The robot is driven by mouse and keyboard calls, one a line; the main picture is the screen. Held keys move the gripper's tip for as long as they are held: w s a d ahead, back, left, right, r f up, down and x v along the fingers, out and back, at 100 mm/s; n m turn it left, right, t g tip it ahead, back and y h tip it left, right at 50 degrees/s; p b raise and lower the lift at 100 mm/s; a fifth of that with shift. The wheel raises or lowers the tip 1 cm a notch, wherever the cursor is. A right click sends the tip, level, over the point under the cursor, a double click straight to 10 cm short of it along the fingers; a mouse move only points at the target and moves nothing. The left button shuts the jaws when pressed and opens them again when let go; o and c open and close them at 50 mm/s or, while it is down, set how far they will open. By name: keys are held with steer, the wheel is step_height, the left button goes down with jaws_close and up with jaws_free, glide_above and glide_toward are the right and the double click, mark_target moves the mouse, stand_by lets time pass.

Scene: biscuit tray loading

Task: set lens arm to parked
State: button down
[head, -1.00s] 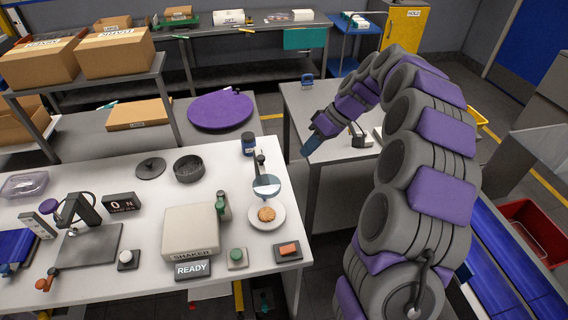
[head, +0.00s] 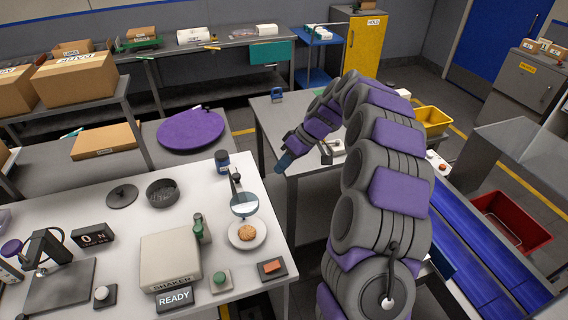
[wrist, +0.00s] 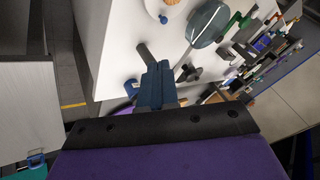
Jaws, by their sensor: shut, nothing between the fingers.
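The lens arm is a thin stalk (head: 235,186) with a round glass lens (head: 244,205) at its near end, on the white table. The lens sits over the back edge of a white plate (head: 238,243) holding a biscuit (head: 247,232). The lens also shows at the top of the wrist view (wrist: 208,23), its stalk running down toward a dark base (wrist: 189,72). My gripper (head: 284,163) is off the table's right edge, to the right of the lens and apart from it. In the wrist view its blue fingers (wrist: 157,86) are together and empty.
A blue jar (head: 222,161) stands close behind the stalk. A second table (head: 262,115) stands behind my gripper, with a dark floor gap between.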

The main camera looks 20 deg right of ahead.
mark_target(238, 184)
steer(key=s+a+f+b, duration=0.1)
steer(key=a+f, duration=0.4)
steer(key=a, duration=0.2)
steer(key=shift+s+f, duration=0.15)
steer(key=shift+f, duration=0.15)
steer(key=shift+s+a, duration=0.1)
